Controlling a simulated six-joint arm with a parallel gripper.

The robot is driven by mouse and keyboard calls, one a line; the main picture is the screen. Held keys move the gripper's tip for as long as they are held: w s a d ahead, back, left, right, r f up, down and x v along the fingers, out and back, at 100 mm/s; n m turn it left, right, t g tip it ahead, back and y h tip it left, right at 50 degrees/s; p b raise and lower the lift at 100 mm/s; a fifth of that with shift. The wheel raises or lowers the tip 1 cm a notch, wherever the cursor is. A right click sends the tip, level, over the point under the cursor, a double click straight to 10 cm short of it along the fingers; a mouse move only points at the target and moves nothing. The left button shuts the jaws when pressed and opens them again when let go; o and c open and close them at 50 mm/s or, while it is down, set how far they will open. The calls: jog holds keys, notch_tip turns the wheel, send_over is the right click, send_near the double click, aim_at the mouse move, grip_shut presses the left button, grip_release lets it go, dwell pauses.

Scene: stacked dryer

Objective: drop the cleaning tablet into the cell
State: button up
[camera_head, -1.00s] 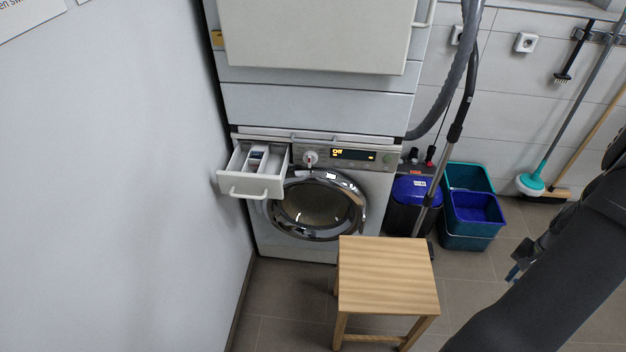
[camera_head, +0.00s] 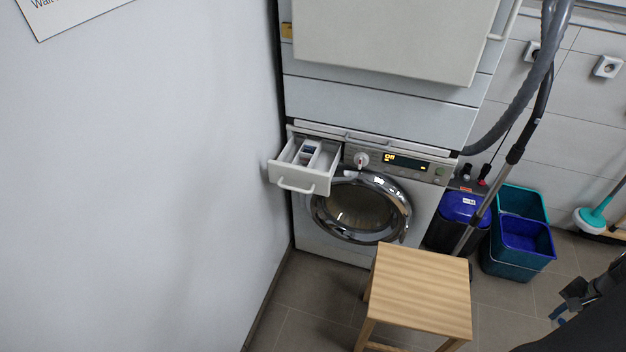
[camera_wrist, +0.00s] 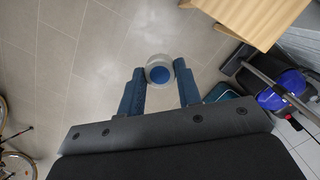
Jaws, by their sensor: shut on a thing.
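My gripper (camera_wrist: 160,80) is shut on the cleaning tablet (camera_wrist: 159,75), a round pale disc with a blue centre, held between its two blue fingertips in the wrist view. In the head view my gripper (camera_head: 563,311) is at the lower right edge, partly cut off, and the tablet cannot be made out there. The detergent drawer (camera_head: 318,184) of the washing machine (camera_head: 320,232) is pulled out at the machine's upper left. It has several compartments, with a blue-marked insert (camera_head: 310,150) in one. My gripper is well to the right of the drawer.
A wooden stool (camera_head: 422,290) stands in front of the washer's round door (camera_head: 362,210). A white wall (camera_head: 140,180) is close on the left.

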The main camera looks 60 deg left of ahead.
jog(key=w+a+r+n+t+h, duration=0.1)
jog(key=a+r+n, duration=0.1)
jog(key=a+n, duration=1.35)
jog(key=a+r+n+t+h, duration=0.15)
jog(key=a+n, duration=0.45)
jog(key=a, duration=1.9)
jog(key=s+a+r+n+y, duration=0.1)
jog(key=s+a+r+n, duration=0.2)
jog(key=s+a+n, duration=0.6)
jog(key=s+a+r+n+y, duration=0.2)
jog(key=s+a+n, duration=0.8)
jog(key=s+a, duration=1)
jog(key=a+r+t, duration=0.1)
jog(key=a, duration=0.1)
jog(key=shift+s+a+r, duration=0.2)
jog(key=shift+a+r, duration=0.2)
jog(key=shift+f, duration=0.15)
